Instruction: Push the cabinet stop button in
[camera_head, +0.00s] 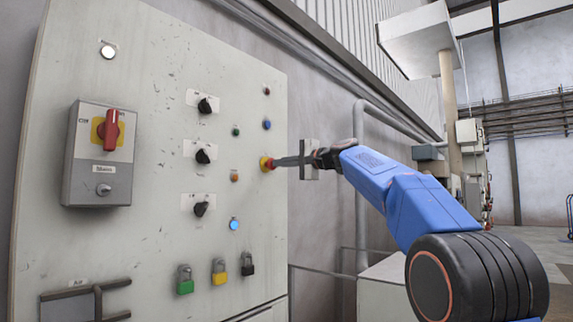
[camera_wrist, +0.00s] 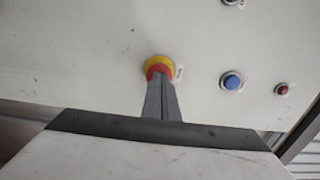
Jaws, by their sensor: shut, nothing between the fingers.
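The cabinet stop button (camera_head: 266,164) is a red mushroom head on a yellow ring, on the right part of the grey cabinet's front. It also shows in the wrist view (camera_wrist: 158,66), at the upper middle. My gripper (camera_head: 277,162) is shut and empty. Its fingertips (camera_wrist: 160,84) point at the button and appear at or touching its red face. The fingers cover the lower part of the red head in the wrist view. I cannot tell how far in the button sits.
Three black rotary knobs (camera_head: 203,154) sit left of the button. A blue button (camera_head: 267,125), an orange one (camera_head: 235,177) and a lit blue one (camera_head: 234,224) are close by. A red-handled switch box (camera_head: 100,155) is at left. Padlocks (camera_head: 219,272) hang below.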

